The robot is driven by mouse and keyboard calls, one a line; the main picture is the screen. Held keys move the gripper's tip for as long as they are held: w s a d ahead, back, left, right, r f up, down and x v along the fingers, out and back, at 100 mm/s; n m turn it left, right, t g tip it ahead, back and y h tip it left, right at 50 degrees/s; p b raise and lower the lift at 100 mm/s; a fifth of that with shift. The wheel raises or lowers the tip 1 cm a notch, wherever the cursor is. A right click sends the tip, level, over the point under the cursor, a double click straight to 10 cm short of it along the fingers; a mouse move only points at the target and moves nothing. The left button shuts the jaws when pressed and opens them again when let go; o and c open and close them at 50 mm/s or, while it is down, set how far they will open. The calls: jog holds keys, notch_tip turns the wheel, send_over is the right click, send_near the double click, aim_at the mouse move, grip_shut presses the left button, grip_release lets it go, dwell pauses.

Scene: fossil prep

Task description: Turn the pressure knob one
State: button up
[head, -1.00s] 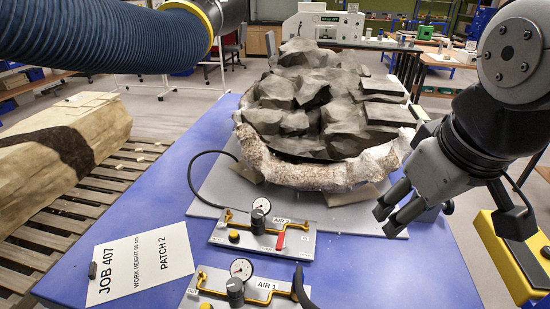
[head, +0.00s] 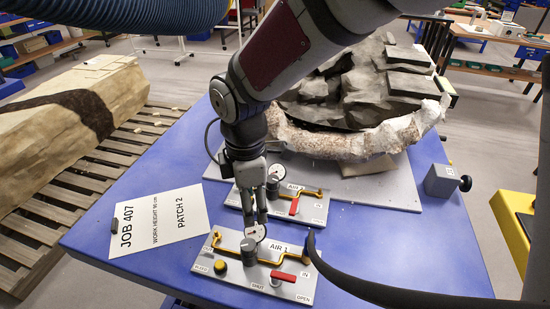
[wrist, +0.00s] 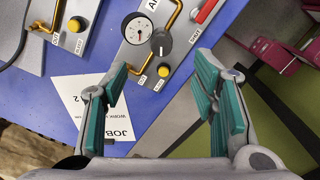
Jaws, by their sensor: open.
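The AIR 1 panel (head: 225,262) lies at the front of the blue table. It has a dark grey pressure knob (head: 249,250), a round white gauge (head: 257,232), a yellow button (head: 220,267) and a red lever (head: 283,276). The AIR 2 panel (head: 318,208) lies behind it, partly hidden by my arm. My gripper (head: 262,217) points down above the panels, close behind the AIR 1 knob in the head view. In the wrist view my open, empty gripper (wrist: 162,68) has its teal-padded fingers spread, with a knob (wrist: 160,41) and gauge (wrist: 137,27) beyond them.
A fossil block in a plaster jacket (head: 350,140) sits behind the panels. A JOB 407 card (head: 160,220) lies left of them. A black hose (head: 350,282) runs in front on the right. A grey box (head: 442,180) stands at the right edge. Yellow pipes rise from both panels.

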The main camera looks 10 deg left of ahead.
aim_at(248, 245)
jog(key=shift+n, duration=0.5)
jog(key=f, duration=0.5)
jog(key=a+f+p, duration=0.1)
jog(key=f, duration=0.4)
jog(key=f+p, duration=0.1)
jog(key=f, duration=0.4)
jog(key=shift+s+a+f, duration=0.2)
jog(key=shift+s+a, duration=0.15)
jog(key=c, duration=1.2)
jog(key=shift+o, duration=0.2)
